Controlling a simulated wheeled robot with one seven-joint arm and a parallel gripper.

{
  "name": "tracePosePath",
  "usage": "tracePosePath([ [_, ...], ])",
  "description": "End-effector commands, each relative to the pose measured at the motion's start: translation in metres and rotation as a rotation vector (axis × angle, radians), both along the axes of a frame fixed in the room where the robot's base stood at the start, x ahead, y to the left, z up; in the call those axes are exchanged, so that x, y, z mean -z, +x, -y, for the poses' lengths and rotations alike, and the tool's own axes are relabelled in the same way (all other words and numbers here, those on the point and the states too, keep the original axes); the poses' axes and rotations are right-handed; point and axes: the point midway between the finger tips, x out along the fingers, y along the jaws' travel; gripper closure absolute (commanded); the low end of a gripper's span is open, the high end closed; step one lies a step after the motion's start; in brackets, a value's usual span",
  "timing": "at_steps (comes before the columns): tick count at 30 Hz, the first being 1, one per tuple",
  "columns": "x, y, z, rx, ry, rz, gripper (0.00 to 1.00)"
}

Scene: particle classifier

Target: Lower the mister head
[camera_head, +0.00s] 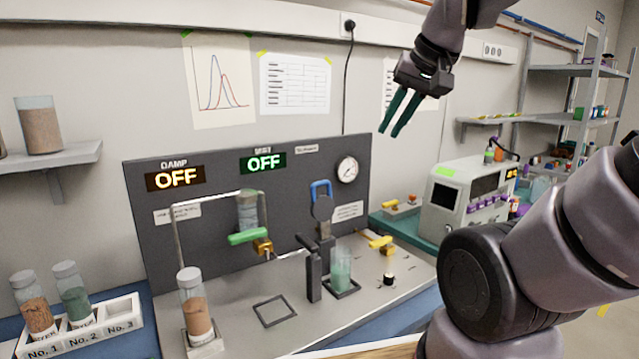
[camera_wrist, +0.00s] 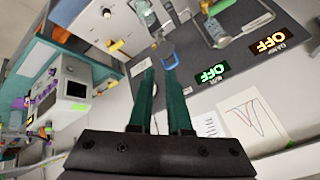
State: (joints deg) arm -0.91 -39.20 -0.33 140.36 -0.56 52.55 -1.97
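The mister head appears to be the dark round piece (camera_head: 322,207) with a blue loop handle (camera_head: 320,189) on a dark stand (camera_head: 313,275) in front of the grey panel. It is raised, near a clear jar of green particles (camera_head: 341,272). My gripper (camera_head: 389,132) is up and to the right of the handle, apart from it. Its two teal fingers are parallel with a gap between them and nothing held. In the wrist view, the blue handle (camera_wrist: 164,57) shows just beyond the fingertips (camera_wrist: 160,72); the rest of the head is hard to make out.
The panel (camera_head: 225,220) has DAMP and MIST displays, both reading OFF, and a gauge (camera_head: 347,170). A green-handled part (camera_head: 248,237) and a jar of brown particles (camera_head: 193,305) stand left. The air around my gripper is clear.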

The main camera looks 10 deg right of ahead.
Motion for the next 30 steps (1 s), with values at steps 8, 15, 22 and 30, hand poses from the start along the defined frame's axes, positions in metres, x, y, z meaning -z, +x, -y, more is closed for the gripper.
tracePosePath([
  [8,-0.009,0.103,-0.015,-0.191,-0.109,-0.056,1.00],
  [15,0.014,0.200,-0.039,-0.373,-0.214,-0.096,1.00],
  [22,0.060,0.280,-0.067,-0.538,-0.309,-0.129,1.00],
  [30,0.091,0.317,-0.084,-0.626,-0.359,-0.144,1.00],
])
